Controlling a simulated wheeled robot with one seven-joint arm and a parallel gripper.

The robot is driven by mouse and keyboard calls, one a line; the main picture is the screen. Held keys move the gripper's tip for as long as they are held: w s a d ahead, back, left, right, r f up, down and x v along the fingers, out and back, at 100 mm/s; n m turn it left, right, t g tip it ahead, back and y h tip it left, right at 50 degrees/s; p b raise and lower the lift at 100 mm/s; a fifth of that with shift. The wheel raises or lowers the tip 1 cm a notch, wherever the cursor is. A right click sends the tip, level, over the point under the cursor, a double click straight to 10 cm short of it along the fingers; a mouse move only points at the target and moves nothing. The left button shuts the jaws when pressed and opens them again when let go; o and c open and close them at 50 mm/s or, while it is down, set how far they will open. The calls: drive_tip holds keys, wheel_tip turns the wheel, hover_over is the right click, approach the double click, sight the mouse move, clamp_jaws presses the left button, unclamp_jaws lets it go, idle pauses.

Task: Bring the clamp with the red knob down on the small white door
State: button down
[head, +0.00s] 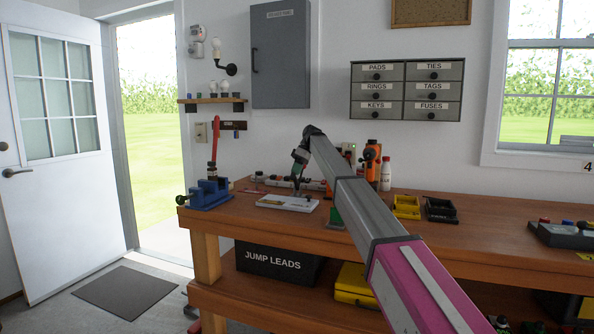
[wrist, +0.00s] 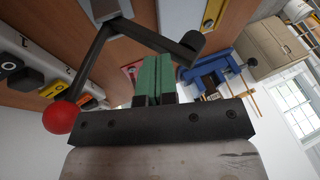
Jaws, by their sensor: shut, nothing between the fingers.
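The small white door (head: 278,204) lies flat on the workbench in the head view. My gripper (head: 297,190) is above its right part, pointing down, with its green fingers shut and empty. In the wrist view my gripper (wrist: 156,60) shows the two green fingers side by side. The clamp with the red knob (wrist: 62,117) is close beside them: its dark bent lever runs from the knob up to a pivot and across behind the fingertips. The fingers appear apart from the knob. In the head view the clamp is too small and covered to make out clearly.
A blue vise (head: 208,194) stands left of the door on the workbench (head: 400,232). A green upright piece (head: 335,217) is right of it. An orange tool (head: 372,160), a white bottle (head: 386,175) and yellow (head: 407,207) and black (head: 440,210) bins stand farther right.

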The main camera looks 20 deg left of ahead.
sight(294, 174)
drive_tip(key=s+t, duration=0.1)
drive_tip(key=t, duration=0.1)
drive_tip(key=s+f+t, duration=0.1)
drive_tip(key=t, duration=0.1)
drive_tip(key=shift+s+n, duration=0.25)
drive_tip(key=shift+n, duration=0.05)
drive_tip(key=shift+s+f+t, duration=0.4)
drive_tip(key=shift+s+f, duration=0.05)
drive_tip(key=shift+s, duration=0.3)
drive_tip(key=shift+s+f+n+t+h, duration=0.3)
drive_tip(key=shift+s+f+t, duration=0.45)
drive_tip(key=shift+t, duration=0.35)
drive_tip(key=f+t, duration=0.1)
drive_tip(key=s+f+t, duration=0.1)
drive_tip(key=t, duration=0.1)
drive_tip(key=shift+a+f, duration=0.1)
drive_tip(key=shift+a, duration=0.1)
drive_tip(key=shift+s+f, duration=0.2)
drive_tip(key=shift+f, duration=0.2)
